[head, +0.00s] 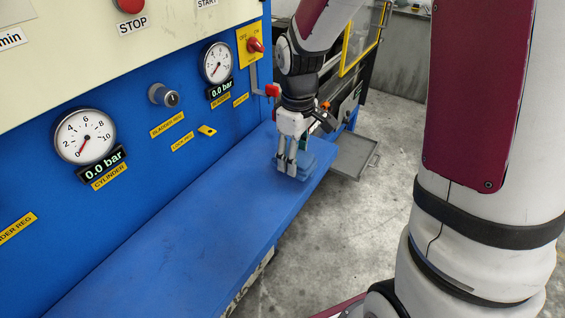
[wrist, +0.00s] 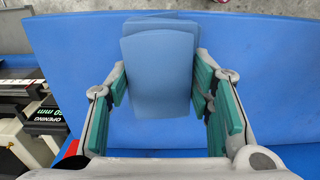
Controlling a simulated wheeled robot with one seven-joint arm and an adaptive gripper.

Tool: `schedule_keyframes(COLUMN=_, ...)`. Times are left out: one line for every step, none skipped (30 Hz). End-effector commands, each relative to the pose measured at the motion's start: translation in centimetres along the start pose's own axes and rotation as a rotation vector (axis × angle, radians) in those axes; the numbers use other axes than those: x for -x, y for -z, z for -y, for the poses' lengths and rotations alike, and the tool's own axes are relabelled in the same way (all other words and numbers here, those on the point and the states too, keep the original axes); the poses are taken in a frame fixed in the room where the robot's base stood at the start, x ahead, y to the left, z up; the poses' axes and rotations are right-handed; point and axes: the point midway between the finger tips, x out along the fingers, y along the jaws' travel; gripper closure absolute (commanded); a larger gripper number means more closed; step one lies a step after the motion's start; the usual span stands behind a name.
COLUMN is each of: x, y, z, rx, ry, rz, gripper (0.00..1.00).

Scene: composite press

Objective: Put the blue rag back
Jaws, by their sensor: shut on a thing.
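The blue rag (wrist: 157,75) is a folded, lighter blue block between the green-padded fingers of my gripper (wrist: 163,95) in the wrist view. In the head view my gripper (head: 291,166) points down at the far end of the blue shelf (head: 185,230), shut on the rag (head: 305,163). The rag is low, at or just above the shelf surface; I cannot tell whether it touches. The fingers hide part of the rag in the head view.
The blue press panel with gauges (head: 85,136) and a red-knobbed switch (head: 255,45) rises along the shelf's left side. A grey metal tray (head: 355,155) juts out beyond the shelf's far end. The near part of the shelf is clear. Concrete floor lies to the right.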

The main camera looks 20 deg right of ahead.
Motion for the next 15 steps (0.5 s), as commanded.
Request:
schedule_keyframes(x=-0.1, y=1.0, z=0.2, rx=0.003, ry=0.001, rz=0.001, gripper=0.84)
schedule_keyframes(x=-0.1, y=1.5, z=0.2, rx=0.004, ry=0.0, rz=0.001, gripper=0.84)
schedule_keyframes(x=-0.2, y=2.0, z=0.3, rx=0.003, ry=0.0, rz=0.001, gripper=0.84)
schedule_keyframes(x=-0.2, y=2.4, z=0.3, rx=0.002, ry=0.0, rz=0.0, gripper=0.84)
schedule_keyframes(x=-0.2, y=2.6, z=0.4, rx=0.001, ry=-0.001, rz=0.0, gripper=0.84)
schedule_keyframes(x=-0.3, y=2.9, z=0.4, rx=0.001, ry=-0.001, rz=0.0, gripper=0.84)
schedule_keyframes(x=-0.3, y=3.0, z=0.5, rx=0.001, ry=0.0, rz=0.001, gripper=0.84)
schedule_keyframes(x=-0.4, y=3.1, z=0.5, rx=0.001, ry=0.0, rz=0.001, gripper=0.84)
schedule_keyframes(x=-0.7, y=3.1, z=0.5, rx=0.0, ry=0.001, rz=0.002, gripper=0.84)
schedule_keyframes(x=-1.0, y=3.1, z=0.5, rx=0.0, ry=0.002, rz=0.004, gripper=0.84)
schedule_keyframes(x=-1.4, y=3.1, z=0.6, rx=0.0, ry=0.002, rz=0.004, gripper=0.84)
schedule_keyframes(x=-2.0, y=3.0, z=0.6, rx=-0.001, ry=0.003, rz=0.004, gripper=0.84)
schedule_keyframes(x=-2.4, y=3.0, z=0.6, rx=-0.001, ry=0.003, rz=0.004, gripper=0.84)
schedule_keyframes(x=-2.8, y=3.1, z=0.6, rx=-0.001, ry=0.002, rz=0.003, gripper=0.84)
schedule_keyframes(x=-3.2, y=3.1, z=0.6, rx=-0.001, ry=0.002, rz=0.003, gripper=0.84)
